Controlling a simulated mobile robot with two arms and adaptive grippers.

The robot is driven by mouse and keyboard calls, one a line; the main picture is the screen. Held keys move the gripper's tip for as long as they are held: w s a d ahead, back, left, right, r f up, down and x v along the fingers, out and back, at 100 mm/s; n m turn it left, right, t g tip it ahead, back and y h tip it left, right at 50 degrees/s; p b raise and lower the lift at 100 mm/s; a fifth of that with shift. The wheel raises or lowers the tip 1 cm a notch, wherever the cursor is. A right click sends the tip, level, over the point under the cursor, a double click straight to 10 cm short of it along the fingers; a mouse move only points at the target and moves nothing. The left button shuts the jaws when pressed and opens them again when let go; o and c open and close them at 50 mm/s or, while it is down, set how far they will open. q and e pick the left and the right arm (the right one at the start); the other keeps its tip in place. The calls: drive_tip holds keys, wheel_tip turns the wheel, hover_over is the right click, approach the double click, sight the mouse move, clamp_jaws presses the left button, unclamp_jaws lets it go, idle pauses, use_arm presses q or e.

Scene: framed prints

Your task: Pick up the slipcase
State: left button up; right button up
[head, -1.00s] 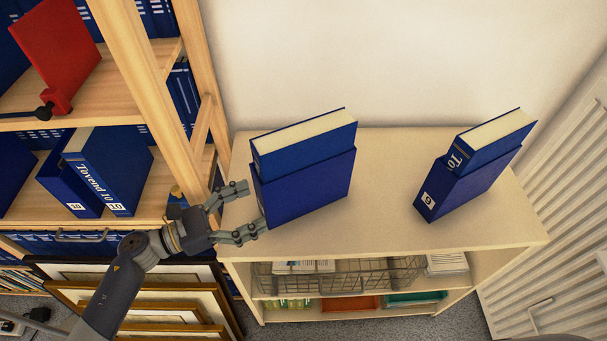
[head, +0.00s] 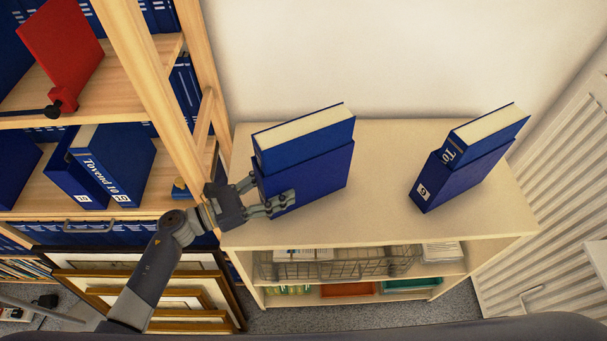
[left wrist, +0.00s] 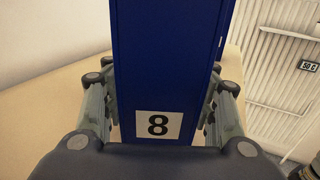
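A blue slipcase (head: 318,182) stands upright on the left part of the low cabinet's top in the head view, with a blue book (head: 305,140) with cream pages sticking out of its top. In the left wrist view, the slipcase (left wrist: 168,65) fills the middle, with a white label reading 8 near its bottom. My left gripper (head: 268,195) has one finger along each broad side of the slipcase; the fingers look closed in against it. The far finger is partly hidden behind the slipcase. My right gripper is not in view.
A second blue slipcase (head: 455,182), labelled 9 and holding a book, stands to the right on the cabinet top (head: 385,215). Clear room lies between them. A wooden shelf with blue volumes (head: 112,172) stands left, framed prints (head: 140,290) lean below, and a radiator (head: 565,220) is right.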

sight(275, 178)
use_arm(q)
drive_tip(key=shift+c, duration=0.9)
drive_tip(key=shift+w+r, duration=0.1)
drive_tip(key=shift+r, duration=0.1)
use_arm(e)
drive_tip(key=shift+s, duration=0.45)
use_arm(q)
drive_tip(key=shift+r, duration=0.65)
drive_tip(key=s+r+b, duration=0.1)
drive_tip(key=s+r, duration=0.1)
drive_tip(key=s, duration=0.6)
drive_tip(key=s+d+r+b, duration=0.1)
drive_tip(key=s+b, duration=0.1)
drive_tip(key=s, duration=0.6)
drive_tip(key=shift+d+r+b, duration=0.3)
drive_tip(key=shift+r, duration=0.05)
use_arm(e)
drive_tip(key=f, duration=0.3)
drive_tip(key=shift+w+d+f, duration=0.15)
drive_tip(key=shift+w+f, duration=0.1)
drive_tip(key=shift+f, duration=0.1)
